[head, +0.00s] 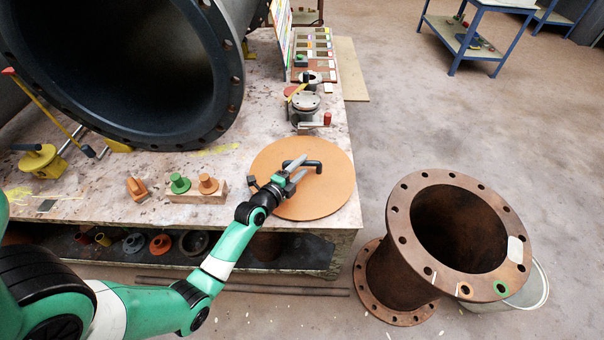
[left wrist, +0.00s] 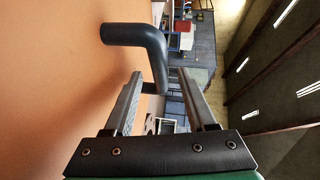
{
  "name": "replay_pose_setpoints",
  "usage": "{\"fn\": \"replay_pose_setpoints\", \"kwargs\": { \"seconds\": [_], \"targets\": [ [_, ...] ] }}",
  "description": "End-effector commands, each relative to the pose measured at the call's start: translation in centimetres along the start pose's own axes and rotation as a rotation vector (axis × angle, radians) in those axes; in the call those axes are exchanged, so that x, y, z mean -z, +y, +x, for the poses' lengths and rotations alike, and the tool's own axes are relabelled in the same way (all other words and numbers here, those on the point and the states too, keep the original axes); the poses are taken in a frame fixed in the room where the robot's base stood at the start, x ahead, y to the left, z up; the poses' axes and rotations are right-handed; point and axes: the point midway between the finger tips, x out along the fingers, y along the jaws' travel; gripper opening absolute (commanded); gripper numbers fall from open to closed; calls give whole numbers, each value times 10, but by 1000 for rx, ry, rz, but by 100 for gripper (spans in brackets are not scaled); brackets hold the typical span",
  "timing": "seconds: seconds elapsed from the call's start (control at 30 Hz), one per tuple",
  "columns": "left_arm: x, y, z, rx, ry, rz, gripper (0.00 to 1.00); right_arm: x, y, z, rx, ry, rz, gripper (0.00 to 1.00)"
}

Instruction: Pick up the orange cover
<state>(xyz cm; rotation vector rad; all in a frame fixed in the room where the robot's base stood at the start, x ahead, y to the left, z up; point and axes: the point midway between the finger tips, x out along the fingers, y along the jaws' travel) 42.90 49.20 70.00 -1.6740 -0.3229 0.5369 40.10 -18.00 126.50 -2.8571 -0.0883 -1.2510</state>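The orange cover (head: 325,195) is a flat round disc lying on the workbench, with a black bent handle (head: 316,166) on top. In the left wrist view the cover (left wrist: 60,80) fills the left side and its handle (left wrist: 135,36) stands out at the top middle. My left gripper (head: 302,168) is over the cover at the handle. In the left wrist view the two fingers (left wrist: 162,78) are apart, with part of the handle showing between and beyond their tips. I cannot tell whether they touch it. My right gripper is not in view.
A large dark pipe (head: 225,50) lies on the workbench (head: 100,190) at the back left. A valve-like fitting (head: 304,104) stands behind the cover. Green and orange plugs (head: 180,183) sit on a block at left. A rusty flanged pipe (head: 400,265) stands on the floor at right.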

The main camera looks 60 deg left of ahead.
Motion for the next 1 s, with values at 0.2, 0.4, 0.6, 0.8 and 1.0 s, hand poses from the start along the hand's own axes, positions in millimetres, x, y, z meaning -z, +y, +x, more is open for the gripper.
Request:
{"fn": "replay_pose_setpoints", "kwargs": {
  "seconds": [0.2, 0.4, 0.6, 0.8, 1.0],
  "targets": [
    [0, 0, 0, 0, 0, 0, 14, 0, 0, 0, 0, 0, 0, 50],
    [0, 0, 0, 1, 0, 0, 0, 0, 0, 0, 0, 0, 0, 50],
    [0, 0, 0, 1, 0, 0, 0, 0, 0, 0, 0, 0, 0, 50],
    [0, 0, 0, 1, 0, 0, 0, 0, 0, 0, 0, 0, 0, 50],
    [0, 0, 0, 1, 0, 0, 0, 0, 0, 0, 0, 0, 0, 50]
  ]
}}
